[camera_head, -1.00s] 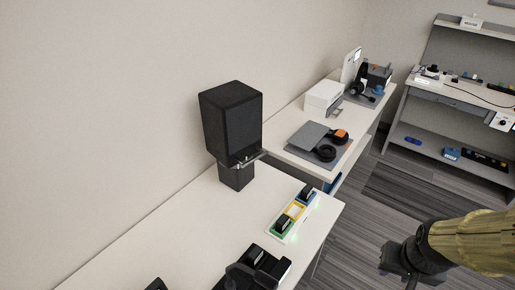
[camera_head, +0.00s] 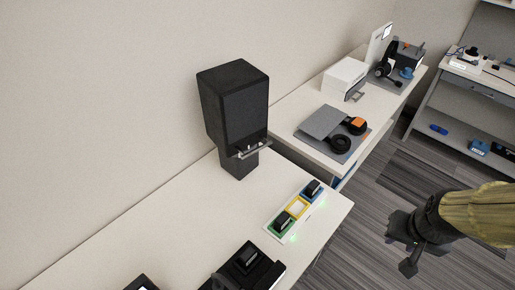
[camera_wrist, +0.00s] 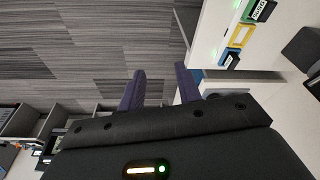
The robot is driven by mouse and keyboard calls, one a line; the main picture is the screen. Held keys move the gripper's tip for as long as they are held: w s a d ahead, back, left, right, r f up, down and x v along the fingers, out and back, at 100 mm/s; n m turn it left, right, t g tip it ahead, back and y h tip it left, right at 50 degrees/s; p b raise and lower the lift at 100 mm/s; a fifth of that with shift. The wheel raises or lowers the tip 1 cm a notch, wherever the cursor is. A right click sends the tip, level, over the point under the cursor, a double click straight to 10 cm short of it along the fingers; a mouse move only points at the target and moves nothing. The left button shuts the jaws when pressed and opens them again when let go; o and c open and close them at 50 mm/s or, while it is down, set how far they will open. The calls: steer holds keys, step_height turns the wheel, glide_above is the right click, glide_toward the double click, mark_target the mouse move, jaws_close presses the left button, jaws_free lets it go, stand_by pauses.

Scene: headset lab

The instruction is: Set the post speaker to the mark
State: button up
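The post speaker (camera_head: 236,105) is a black box on a short black post, standing upright on the white desk (camera_head: 150,220) near the wall. A silver bar (camera_head: 253,149) sticks out low on its front. I cannot make out a mark on it. My gripper (camera_head: 400,254) is over the floor right of the desk, well apart from the speaker. In the wrist view its two purple fingers (camera_wrist: 160,88) stand apart with nothing between them. A dark grey block (camera_wrist: 302,48) at that view's right edge may be part of the speaker.
A strip with green, yellow and blue sections (camera_head: 295,209) lies on the desk near its right edge, with small black pieces in it. Black devices (camera_head: 243,268) stand at the front. A second desk (camera_head: 290,105) holds headphones on a grey mat and a white box (camera_head: 345,76). Shelving is far right.

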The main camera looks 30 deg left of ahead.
steer(key=w+a+f+n+g+y+b, duration=0.1)
steer(key=w+a+f+g+y+b, duration=0.15)
steer(key=w+a+f, duration=0.4)
steer(key=w+a+f+n+g+y+b, duration=0.1)
steer(key=w+a+f+y+b, duration=0.2)
steer(key=a, duration=0.7)
steer(key=w+a+f+g+y+b, duration=0.2)
steer(key=w+a+f+b, duration=0.25)
steer(key=a, duration=0.35)
steer(key=w+a+r+g+y+b, duration=0.1)
steer(key=w+a+r+y+b, duration=0.1)
steer(key=w+y, duration=0.2)
steer(key=w+a+r+g+y+b, duration=0.1)
steer(key=w+a+r+y+b, duration=0.1)
steer(key=w, duration=0.4)
steer(key=shift+w+a+r+y, duration=0.4)
steer(key=shift+r+y, duration=0.4)
steer(key=shift+y, duration=0.25)
steer(key=shift+d, duration=0.1)
